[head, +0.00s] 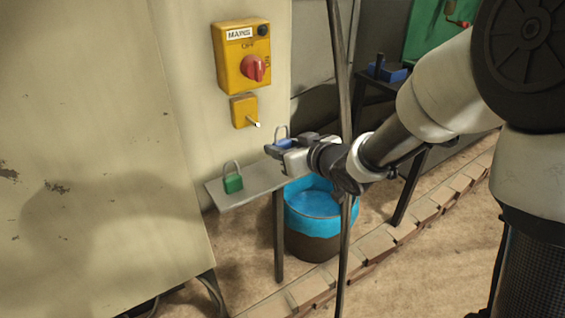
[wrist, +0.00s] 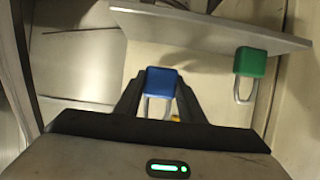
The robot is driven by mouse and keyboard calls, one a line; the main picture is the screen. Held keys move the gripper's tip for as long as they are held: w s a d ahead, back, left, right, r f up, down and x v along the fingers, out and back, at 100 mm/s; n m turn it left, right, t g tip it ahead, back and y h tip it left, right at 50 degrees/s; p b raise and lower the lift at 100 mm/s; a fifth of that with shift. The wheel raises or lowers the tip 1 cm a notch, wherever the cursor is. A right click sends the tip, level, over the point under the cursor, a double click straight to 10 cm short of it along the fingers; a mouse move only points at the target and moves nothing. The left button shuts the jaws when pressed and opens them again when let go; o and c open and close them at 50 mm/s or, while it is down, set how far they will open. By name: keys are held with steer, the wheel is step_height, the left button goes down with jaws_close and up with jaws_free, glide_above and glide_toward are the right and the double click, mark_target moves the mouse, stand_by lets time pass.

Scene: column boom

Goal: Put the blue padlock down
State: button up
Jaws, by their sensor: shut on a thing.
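The blue padlock (wrist: 160,83) is between the fingers of my gripper (wrist: 158,97) in the wrist view, its metal shackle showing below the blue body. In the head view the blue padlock (head: 284,143) shows at the tip of my gripper (head: 280,150), partly hidden by the fingers. My gripper is shut on it, at the right part of the small grey shelf (head: 236,192). I cannot tell whether the padlock touches the shelf. A green padlock (head: 233,180) stands on the left part of the shelf; it also shows in the wrist view (wrist: 249,65).
A yellow MAINS switch box (head: 231,62) with a red knob and a smaller yellow box (head: 241,112) are on the cabinet above the shelf. A blue-lined bucket (head: 312,222) stands below. A thin dark pole (head: 343,90) rises close to my arm. The shelf between the padlocks is clear.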

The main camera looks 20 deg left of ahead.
step_height(320, 180, down, 4)
steer(key=shift+f+b, duration=0.2)
steer(key=shift+b, duration=0.55)
steer(key=shift+w+a+f, duration=0.15)
steer(key=shift+f, duration=0.15)
steer(key=o, duration=1.1)
